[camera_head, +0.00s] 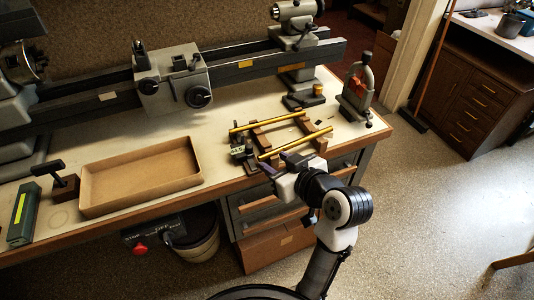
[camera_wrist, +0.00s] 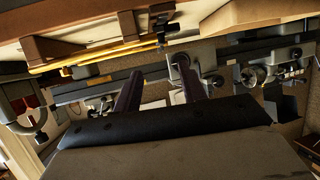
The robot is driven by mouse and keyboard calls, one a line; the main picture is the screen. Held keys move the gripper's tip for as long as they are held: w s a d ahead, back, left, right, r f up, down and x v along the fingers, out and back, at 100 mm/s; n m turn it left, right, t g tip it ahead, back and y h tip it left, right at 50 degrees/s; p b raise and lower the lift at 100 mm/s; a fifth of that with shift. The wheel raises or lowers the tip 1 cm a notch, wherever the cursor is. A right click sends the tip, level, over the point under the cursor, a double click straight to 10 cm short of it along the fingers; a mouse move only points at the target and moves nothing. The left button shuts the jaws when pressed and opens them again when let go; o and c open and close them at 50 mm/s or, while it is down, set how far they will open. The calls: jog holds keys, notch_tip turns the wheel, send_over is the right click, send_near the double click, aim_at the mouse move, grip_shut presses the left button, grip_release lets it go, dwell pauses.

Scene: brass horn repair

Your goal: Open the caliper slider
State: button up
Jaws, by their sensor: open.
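I cannot make out a caliper or its slider for certain. A small dark fixture (camera_head: 242,154) stands at the left end of the wooden cradle and may include it; details are too small to tell. My gripper (camera_head: 290,158) is at the bench's front edge, just in front of the cradle and right of that fixture. In the wrist view its two dark fingers (camera_wrist: 158,82) stand apart with nothing visible between them. A dark block with a brass-coloured part (camera_wrist: 160,22) shows beyond the fingers in that tilted view.
Two brass tubes (camera_head: 296,144) lie across a wooden cradle (camera_head: 262,138). An empty tan tray (camera_head: 140,178) is to the left. A lathe (camera_head: 175,80) runs along the back. A red-and-grey device (camera_head: 357,88) stands at right. Bare bench top lies between tray and cradle.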

jog(key=shift+p+v, duration=0.9)
jog(key=shift+p, duration=0.05)
